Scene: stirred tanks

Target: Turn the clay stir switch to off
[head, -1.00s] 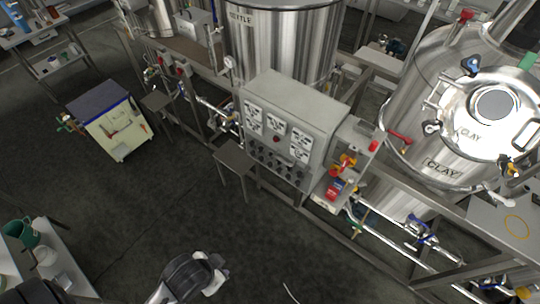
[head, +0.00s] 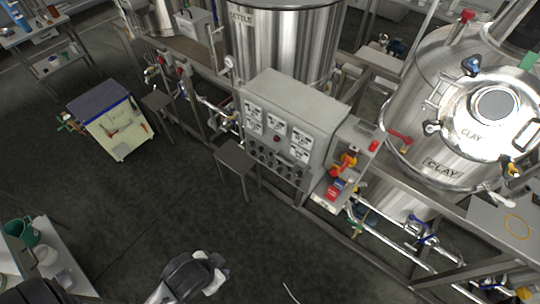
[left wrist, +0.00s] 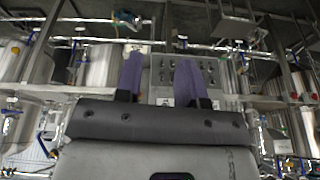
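The tank marked CLAY (head: 445,130) stands to the right. In the left wrist view my left gripper (left wrist: 160,58) has its two purple fingers apart with nothing between them. The knobs (left wrist: 202,68) appear beyond the fingers, apart from them. My right gripper is not in view.
A small dark stool (head: 238,158) stands in front of the panel.

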